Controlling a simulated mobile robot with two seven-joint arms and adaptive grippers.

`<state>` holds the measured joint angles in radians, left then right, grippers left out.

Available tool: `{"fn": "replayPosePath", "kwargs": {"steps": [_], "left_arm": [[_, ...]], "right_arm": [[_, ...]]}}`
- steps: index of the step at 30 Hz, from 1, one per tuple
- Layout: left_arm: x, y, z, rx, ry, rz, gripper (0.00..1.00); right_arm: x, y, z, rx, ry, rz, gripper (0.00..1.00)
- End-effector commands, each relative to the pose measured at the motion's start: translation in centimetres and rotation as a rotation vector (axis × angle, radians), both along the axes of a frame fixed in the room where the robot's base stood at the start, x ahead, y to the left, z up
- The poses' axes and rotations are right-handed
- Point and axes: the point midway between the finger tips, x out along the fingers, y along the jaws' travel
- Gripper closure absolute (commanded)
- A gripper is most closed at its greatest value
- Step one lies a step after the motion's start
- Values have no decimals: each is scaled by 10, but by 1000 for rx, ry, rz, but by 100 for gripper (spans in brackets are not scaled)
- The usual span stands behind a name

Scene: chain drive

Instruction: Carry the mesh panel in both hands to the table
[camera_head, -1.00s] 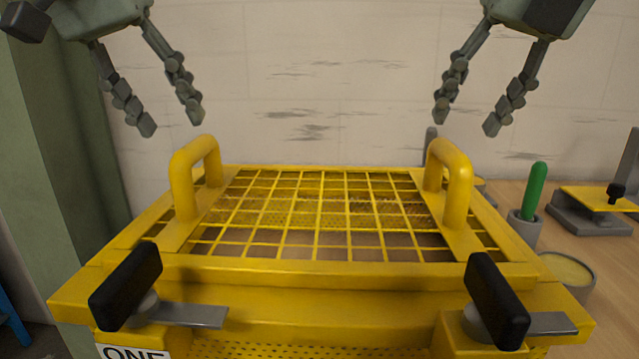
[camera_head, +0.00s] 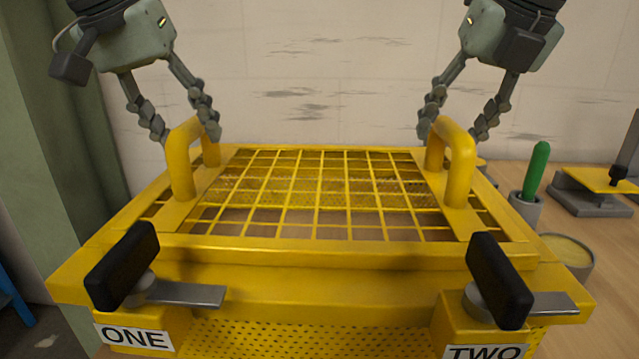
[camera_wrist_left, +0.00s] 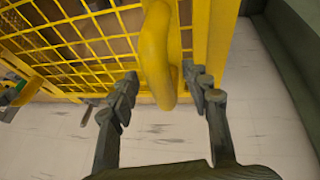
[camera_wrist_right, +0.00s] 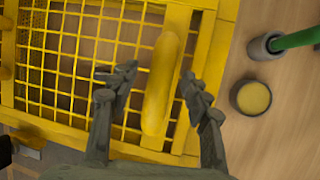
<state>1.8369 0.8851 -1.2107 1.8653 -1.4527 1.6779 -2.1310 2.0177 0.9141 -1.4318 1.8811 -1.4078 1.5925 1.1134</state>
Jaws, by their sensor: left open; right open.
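The yellow mesh panel (camera_head: 316,198) lies flat on top of a yellow guard housing, with a raised handle at each side. My left gripper (camera_head: 186,136) is open, its fingers on either side of the left handle (camera_head: 182,165). The left wrist view shows that handle (camera_wrist_left: 158,60) between the open fingertips (camera_wrist_left: 160,88). My right gripper (camera_head: 452,134) is open, its fingers on either side of the right handle (camera_head: 459,165). The right wrist view shows that handle (camera_wrist_right: 161,80) between the open fingertips (camera_wrist_right: 157,82). I cannot tell whether any finger touches a handle.
Two black-handled latches (camera_head: 122,266) (camera_head: 498,280) sit at the housing's front, above labels ONE (camera_head: 137,338) and TWO (camera_head: 486,352). A green-handled tool (camera_head: 535,170) in a grey cup and a round yellow-filled pot (camera_head: 567,254) stand on wood at right. A wall stands behind.

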Motion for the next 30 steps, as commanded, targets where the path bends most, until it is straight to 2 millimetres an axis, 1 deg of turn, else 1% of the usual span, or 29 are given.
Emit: {"fn": "replayPosePath", "kwargs": {"steps": [1,4,13,24,25,30], "left_arm": [[1,-1,-4,0,1,0,52],[3,-2,-8,-1,-1,-1,52],[4,-2,-10,0,-1,0,52],[4,-2,-9,0,-1,0,98],[4,-2,-9,0,-1,0,100],[4,-2,-9,0,-1,0,100]], "right_arm": [[2,0,-4,-2,1,-1,52],[4,1,-8,0,0,0,52],[4,2,-10,0,0,0,52],[4,2,-10,0,0,0,98],[4,2,-10,0,0,0,100],[4,1,-10,0,0,0,100]]}}
